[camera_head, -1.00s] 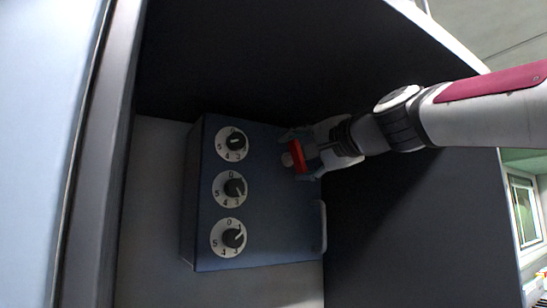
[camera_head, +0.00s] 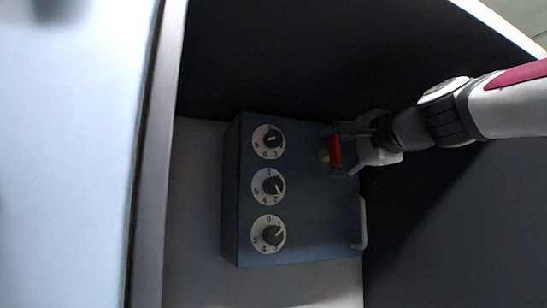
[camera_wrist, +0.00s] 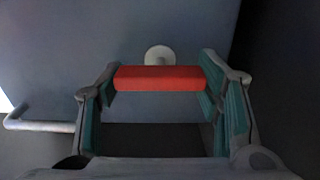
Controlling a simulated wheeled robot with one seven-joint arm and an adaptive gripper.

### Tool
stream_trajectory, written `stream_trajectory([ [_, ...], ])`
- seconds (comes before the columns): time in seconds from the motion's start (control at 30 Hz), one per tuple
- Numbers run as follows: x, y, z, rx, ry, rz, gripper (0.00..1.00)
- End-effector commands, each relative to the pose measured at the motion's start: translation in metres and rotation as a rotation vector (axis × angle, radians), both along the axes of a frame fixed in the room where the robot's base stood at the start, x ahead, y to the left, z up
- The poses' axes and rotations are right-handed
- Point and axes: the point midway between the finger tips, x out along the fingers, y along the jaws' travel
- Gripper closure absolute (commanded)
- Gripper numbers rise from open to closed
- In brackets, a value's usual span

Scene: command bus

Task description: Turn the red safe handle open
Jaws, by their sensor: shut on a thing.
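The red safe handle (camera_head: 335,152) sits on the front of a dark blue safe (camera_head: 318,225), beside a round pale boss. My gripper (camera_head: 343,150) reaches in from the right and has its fingers on both sides of the handle. In the wrist view the red handle (camera_wrist: 160,78) lies crosswise between the fingertips (camera_wrist: 160,82), with its ends against the two teal-padded fingers. The pale round boss (camera_wrist: 159,54) shows just beyond the handle.
Several numbered dials (camera_head: 268,187) line the safe's left side. A pale bar handle (camera_head: 362,222) sticks out near the safe's lower right edge and shows in the wrist view (camera_wrist: 38,125). Dark compartment walls enclose the safe, with a light panel at far left.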

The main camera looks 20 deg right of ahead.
Motion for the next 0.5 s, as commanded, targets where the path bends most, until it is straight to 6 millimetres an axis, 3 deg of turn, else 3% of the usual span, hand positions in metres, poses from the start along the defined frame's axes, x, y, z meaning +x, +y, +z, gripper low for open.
stream_trajectory([
  [0.13,0.0003,0.0000,-0.0011,-0.001,0.002,0.000,0.69],
  [0.17,0.0003,0.0000,-0.0011,-0.001,0.002,0.000,0.36],
  [0.23,0.0003,-0.0001,-0.0011,-0.001,0.002,0.000,0.20],
  [0.5,0.0001,0.0000,-0.0004,-0.002,0.001,0.000,0.20],
])
